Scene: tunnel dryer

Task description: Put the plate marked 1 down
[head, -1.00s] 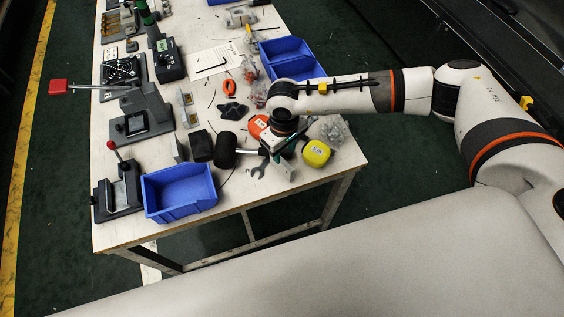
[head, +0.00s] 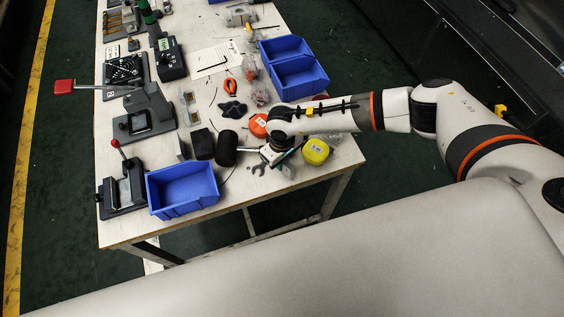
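My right gripper (head: 272,157) is low over the near right part of the workbench (head: 240,205), pointing down, beside a black-headed mallet (head: 228,148) and an open-end wrench (head: 258,168). My own wrist covers most of the gripper, so I cannot see whether its fingers are open, shut or holding something. I cannot make out a plate marked 1 anywhere; if it is at the gripper, the wrist hides it. My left gripper is not in view.
A yellow tape measure (head: 316,151) and an orange one (head: 258,126) flank the wrist. A blue bin (head: 182,207) stands at the near edge, two more (head: 300,75) at the right edge. Clamping fixtures (head: 122,190) line the left side.

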